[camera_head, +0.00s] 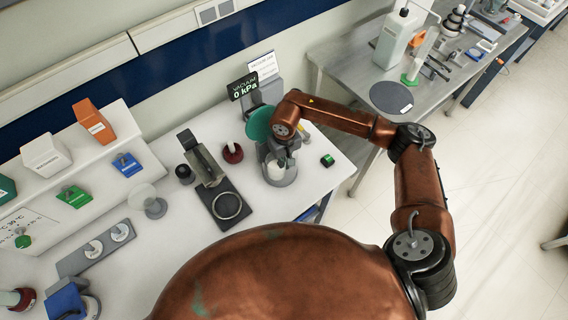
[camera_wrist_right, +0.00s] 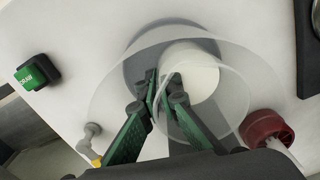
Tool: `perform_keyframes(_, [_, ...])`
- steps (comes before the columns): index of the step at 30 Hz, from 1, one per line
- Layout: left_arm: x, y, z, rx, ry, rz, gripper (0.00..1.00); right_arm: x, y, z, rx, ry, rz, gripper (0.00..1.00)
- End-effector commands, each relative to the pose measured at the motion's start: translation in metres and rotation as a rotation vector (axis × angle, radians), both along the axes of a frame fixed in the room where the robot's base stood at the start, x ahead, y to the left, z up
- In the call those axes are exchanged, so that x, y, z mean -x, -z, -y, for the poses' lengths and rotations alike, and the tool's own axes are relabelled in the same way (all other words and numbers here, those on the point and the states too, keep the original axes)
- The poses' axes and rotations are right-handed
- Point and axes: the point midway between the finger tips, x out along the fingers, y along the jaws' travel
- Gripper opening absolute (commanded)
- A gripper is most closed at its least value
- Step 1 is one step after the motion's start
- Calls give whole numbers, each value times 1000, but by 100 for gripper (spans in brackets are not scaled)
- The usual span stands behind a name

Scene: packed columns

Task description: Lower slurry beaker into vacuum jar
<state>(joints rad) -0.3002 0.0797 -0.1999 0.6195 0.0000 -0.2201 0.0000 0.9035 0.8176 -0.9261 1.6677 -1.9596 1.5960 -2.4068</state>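The vacuum jar (camera_head: 284,181) stands on the bench, a clear cylinder on a grey base, its green lid (camera_head: 259,123) tilted open behind it. In the right wrist view, the jar's clear wall (camera_wrist_right: 108,98) rings a smaller clear beaker (camera_wrist_right: 238,112) with white slurry (camera_wrist_right: 200,82) in it. My right gripper (camera_wrist_right: 162,84) reaches down from above, green fingers nearly together on the beaker's near-left wall. The beaker appears within the jar's outline; whether its bottom touches the jar floor cannot be told. My left gripper is out of view.
A vacuum display (camera_head: 245,88) reading 0 kPa stands behind the jar. A dark red knob (camera_head: 232,153) and a black stand (camera_head: 222,200) are left of it. A small green-and-black button (camera_head: 327,160) is right. A grey side table (camera_head: 430,85) stands beyond.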

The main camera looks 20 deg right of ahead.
Motion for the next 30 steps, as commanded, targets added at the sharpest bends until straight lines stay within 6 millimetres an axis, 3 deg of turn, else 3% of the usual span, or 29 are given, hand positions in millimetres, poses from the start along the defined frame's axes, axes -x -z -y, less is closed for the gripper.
perform_keyframes(4, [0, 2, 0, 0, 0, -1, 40, 0, 1, 0, 0, 0, 1, 0])
perform_keyframes(13, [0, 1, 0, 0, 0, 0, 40, 0, 1, 0, 0, 0, 0, 24])
perform_keyframes(23, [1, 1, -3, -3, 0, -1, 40, -1, -1, 2, 3, 2, 1, 25])
perform_keyframes(30, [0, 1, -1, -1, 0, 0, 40, -2, -34, 2, 3, 2, 6, 25])
